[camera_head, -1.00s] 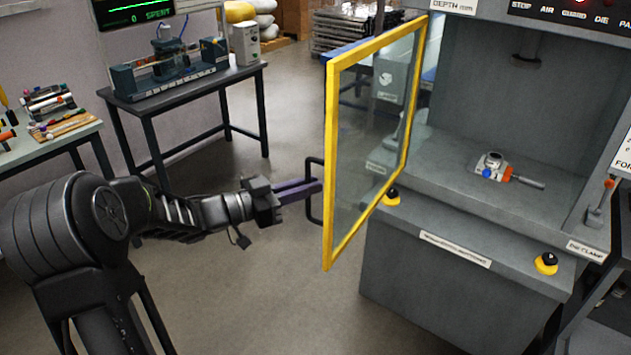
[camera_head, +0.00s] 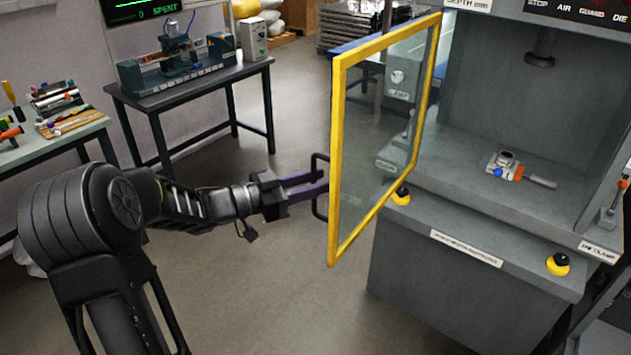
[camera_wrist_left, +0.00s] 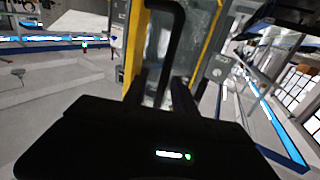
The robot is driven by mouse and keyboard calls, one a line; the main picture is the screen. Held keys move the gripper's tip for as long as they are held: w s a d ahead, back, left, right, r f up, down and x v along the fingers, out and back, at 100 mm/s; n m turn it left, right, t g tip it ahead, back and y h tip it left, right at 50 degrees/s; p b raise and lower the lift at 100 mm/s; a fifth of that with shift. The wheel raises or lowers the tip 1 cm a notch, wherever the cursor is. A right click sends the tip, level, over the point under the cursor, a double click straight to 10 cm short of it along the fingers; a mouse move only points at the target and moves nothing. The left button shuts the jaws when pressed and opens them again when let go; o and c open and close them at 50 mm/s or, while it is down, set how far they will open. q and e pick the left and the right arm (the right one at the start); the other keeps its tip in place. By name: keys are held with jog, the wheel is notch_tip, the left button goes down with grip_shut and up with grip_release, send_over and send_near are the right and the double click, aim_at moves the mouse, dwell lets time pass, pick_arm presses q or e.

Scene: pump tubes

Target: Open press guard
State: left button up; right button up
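The press guard (camera_head: 338,160) is a clear panel in a yellow frame. It stands swung out from the left side of the grey press (camera_head: 470,265), leaving the press opening uncovered. Its black bar handle (camera_head: 318,208) is on the guard's outer face; in the left wrist view the handle (camera_wrist_left: 180,30) runs down toward the gap between the fingers. My left gripper (camera_head: 318,184) is at the handle, its two fingers apart with a gap showing between them. Any contact with the bar is hard to see. My right gripper is in neither view.
A dark table (camera_head: 190,90) with a small machine stands at the back left. A side table (camera_head: 60,145) with tools is at the far left. A small clamp fixture (camera_head: 508,168) lies inside the press. The floor between the tables and press is clear.

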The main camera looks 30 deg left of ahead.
pick_arm(q)
jog(key=shift+s+a, duration=0.1)
jog(key=b+v, duration=0.2)
jog(key=v, duration=0.5)
jog(key=shift+s+a, duration=0.2)
jog(key=shift+s, duration=0.05)
